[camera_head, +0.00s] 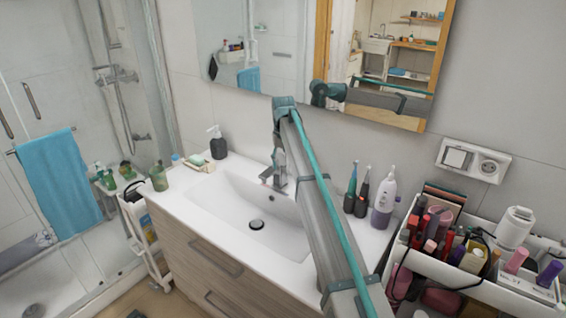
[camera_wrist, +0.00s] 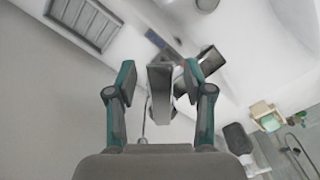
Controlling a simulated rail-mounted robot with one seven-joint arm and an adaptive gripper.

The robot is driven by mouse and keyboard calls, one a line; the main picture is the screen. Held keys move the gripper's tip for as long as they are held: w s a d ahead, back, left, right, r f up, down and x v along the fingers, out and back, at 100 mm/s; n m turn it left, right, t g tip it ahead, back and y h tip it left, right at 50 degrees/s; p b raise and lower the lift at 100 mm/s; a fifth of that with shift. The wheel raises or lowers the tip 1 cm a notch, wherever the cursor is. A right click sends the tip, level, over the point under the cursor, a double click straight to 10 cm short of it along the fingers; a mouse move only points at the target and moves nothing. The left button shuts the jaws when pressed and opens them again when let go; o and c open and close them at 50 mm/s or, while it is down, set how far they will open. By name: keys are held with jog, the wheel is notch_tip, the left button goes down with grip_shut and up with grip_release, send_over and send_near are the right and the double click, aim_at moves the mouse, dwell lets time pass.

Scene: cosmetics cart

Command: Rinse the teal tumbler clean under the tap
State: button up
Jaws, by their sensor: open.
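My gripper (camera_wrist: 161,82) is open in the wrist view, its two teal-and-grey fingers apart. A grey metal block, seemingly part of the tap, shows between the fingers; I cannot tell whether they touch it. In the head view the tap (camera_head: 279,170) stands at the back of the white sink (camera_head: 225,195), partly behind my arm. My gripper cannot be made out in that view. The basin around the dark drain looks empty. I cannot pick out a teal tumbler in either view. A green translucent container (camera_head: 158,178) stands at the counter's left end.
A dark soap dispenser (camera_head: 218,146) and a soap dish (camera_head: 197,163) stand left of the tap. A crowded cosmetics cart (camera_head: 480,288) is at lower right. The mirror (camera_head: 290,50) hangs close behind.

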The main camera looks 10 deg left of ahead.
grip_shut()
jog(key=shift+w+a+r+g+p, duration=0.1)
jog(key=shift+w+r+g+p, duration=0.2)
jog(key=shift+r+p, duration=0.2)
jog(key=shift+w+r+g+h+p, duration=0.1)
jog(key=shift+r+g+h+p, duration=0.3)
jog(key=shift+g, duration=0.3)
grip_release()
